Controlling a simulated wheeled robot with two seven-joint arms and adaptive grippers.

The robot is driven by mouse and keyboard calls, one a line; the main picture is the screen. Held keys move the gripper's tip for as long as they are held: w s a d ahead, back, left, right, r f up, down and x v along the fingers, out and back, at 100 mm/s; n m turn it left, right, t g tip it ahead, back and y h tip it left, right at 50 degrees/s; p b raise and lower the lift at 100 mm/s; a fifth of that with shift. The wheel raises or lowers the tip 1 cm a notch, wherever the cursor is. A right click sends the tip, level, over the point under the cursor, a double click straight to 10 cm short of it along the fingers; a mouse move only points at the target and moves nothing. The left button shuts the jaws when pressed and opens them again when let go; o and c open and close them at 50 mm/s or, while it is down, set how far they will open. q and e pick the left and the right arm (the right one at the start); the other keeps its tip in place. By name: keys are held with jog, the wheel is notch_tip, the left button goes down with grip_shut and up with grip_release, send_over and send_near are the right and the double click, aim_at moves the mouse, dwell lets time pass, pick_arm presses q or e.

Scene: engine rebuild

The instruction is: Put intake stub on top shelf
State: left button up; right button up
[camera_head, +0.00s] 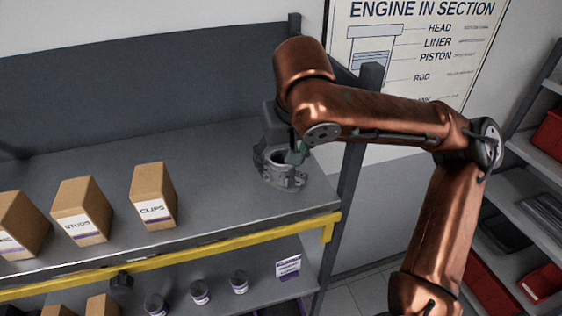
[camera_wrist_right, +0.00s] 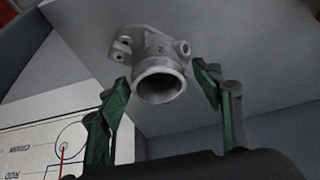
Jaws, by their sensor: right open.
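The intake stub (camera_head: 284,178) is a grey metal piece with a round open neck and a flange with lugs. It stands on the top shelf (camera_head: 215,160), near the shelf's right end. My right gripper (camera_head: 281,154) is above the stub, its fingers open. In the right wrist view the green fingers of the gripper (camera_wrist_right: 161,80) are spread on either side of the stub's neck (camera_wrist_right: 158,84), with visible gaps. The wrist and gripper hide part of the stub in the head view. My left gripper is not in view.
Cardboard boxes, including the CLIPS box (camera_head: 153,196) and the STUDS box (camera_head: 82,211), stand left of the stub. A grey post (camera_head: 352,170) rises just right of it. A yellow rail (camera_head: 200,256) runs along the shelf front. Small jars (camera_head: 200,292) stand below.

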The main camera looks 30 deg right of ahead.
jog(key=v, duration=1)
jog(key=shift+s+r+p, duration=0.3)
dwell(0.8)
